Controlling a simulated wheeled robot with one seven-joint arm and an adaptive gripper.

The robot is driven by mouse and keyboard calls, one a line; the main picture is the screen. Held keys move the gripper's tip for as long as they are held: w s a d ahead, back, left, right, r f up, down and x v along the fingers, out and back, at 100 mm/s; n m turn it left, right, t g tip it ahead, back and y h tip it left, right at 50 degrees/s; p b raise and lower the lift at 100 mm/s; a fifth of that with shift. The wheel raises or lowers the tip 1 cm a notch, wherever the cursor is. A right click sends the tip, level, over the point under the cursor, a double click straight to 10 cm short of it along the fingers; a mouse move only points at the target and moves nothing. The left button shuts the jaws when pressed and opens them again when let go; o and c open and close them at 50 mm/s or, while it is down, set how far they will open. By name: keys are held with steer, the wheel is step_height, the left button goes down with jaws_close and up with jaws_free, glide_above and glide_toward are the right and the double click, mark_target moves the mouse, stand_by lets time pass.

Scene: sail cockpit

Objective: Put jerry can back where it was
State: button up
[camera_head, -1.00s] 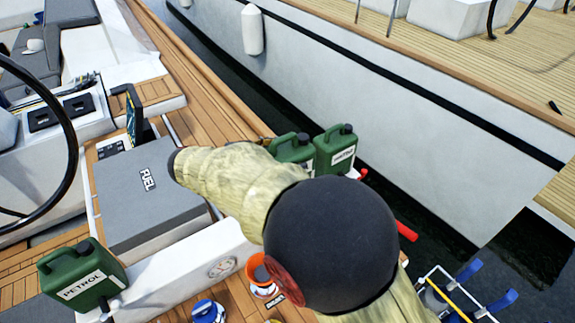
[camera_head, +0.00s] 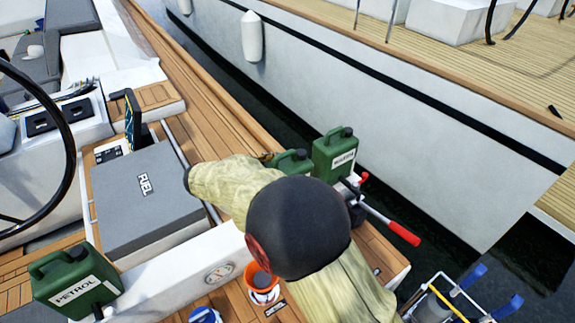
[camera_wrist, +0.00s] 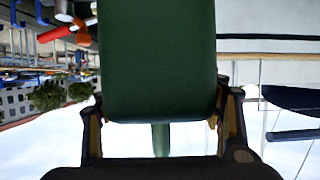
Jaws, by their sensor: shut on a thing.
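My gripper (camera_wrist: 160,125) is shut on a green jerry can (camera_wrist: 158,60), with a finger on each side of it in the wrist view. Whether the two cans touch is hard to tell. A third green can, marked PETROL (camera_head: 78,287), is at the lower left.
A red-ended handle (camera_head: 403,234) sticks out over the water at right. The steering wheel (camera_head: 68,150) is far left. Another boat's white hull (camera_head: 400,130) lies alongside.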

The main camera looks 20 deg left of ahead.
steer(key=shift+f+b, duration=0.1)
steer(key=shift+b, duration=0.2)
steer(key=o, duration=2.1)
steer(key=shift+r+p, duration=0.2)
steer(key=shift+p, duration=0.15)
steer(key=shift+s+a+r, duration=0.15)
steer(key=shift+s+a, duration=0.05)
steer(key=shift+a, duration=0.05)
steer(key=p+v, duration=0.2)
steer(key=v, duration=0.9)
steer(key=shift+s, duration=0.15)
